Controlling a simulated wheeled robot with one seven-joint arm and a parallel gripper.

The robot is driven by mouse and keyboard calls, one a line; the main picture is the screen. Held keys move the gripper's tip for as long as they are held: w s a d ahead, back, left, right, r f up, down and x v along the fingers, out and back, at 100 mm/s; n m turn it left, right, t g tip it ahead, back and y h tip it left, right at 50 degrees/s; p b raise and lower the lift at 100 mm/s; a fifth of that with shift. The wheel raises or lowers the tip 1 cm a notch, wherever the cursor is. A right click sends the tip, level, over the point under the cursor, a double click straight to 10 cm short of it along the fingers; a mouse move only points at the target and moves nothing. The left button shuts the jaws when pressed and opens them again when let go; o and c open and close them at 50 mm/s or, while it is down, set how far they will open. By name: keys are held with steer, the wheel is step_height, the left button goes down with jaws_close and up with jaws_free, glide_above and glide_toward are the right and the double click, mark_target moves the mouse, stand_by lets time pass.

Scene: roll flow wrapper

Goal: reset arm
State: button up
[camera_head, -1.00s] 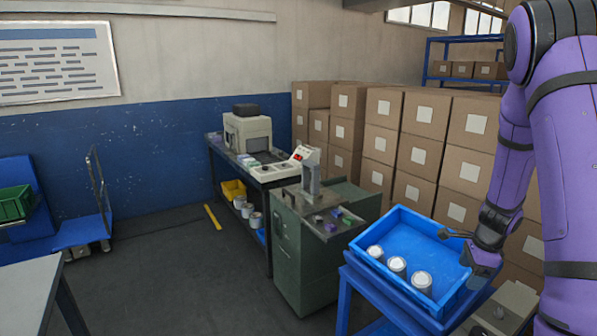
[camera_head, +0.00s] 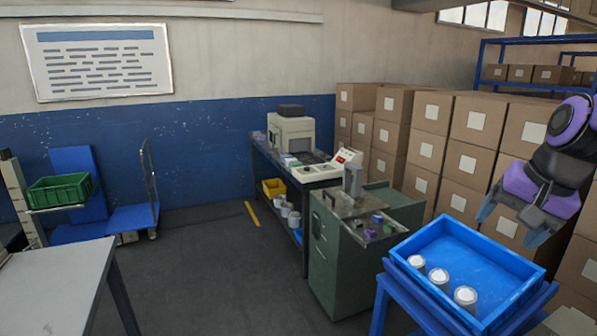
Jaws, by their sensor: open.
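My purple arm comes in from the right edge in the head view. My gripper (camera_head: 511,222) points down and is open, with its two blue-grey fingers spread apart and nothing visible between them. It appears in front of the stacked cartons, above the back right part of the blue tray (camera_head: 527,291) in the picture. Three white-topped cans, one of them the nearest can (camera_head: 465,296), stand in a row at the tray's left side. My gripper is clear of the cans. The base of my arm is out of the picture.
A green cabinet (camera_head: 335,258) with small items on top stands left of the tray. A bench with a beige machine (camera_head: 291,136) is behind it. Cardboard cartons (camera_head: 431,112) fill the right. A green crate (camera_head: 60,189) and grey table (camera_head: 60,285) are at left, with open floor between.

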steer(key=s+a+r+n, duration=0.2)
steer(key=s+n, duration=0.1)
steer(key=s, duration=0.3)
steer(key=s+a+r+n+t+h, duration=0.1)
steer(key=s+a+r+n, duration=0.1)
steer(key=s+n, duration=0.2)
steer(key=shift+s+r, duration=0.4)
steer(key=shift+s, duration=0.6)
steer(key=shift+a, duration=0.1)
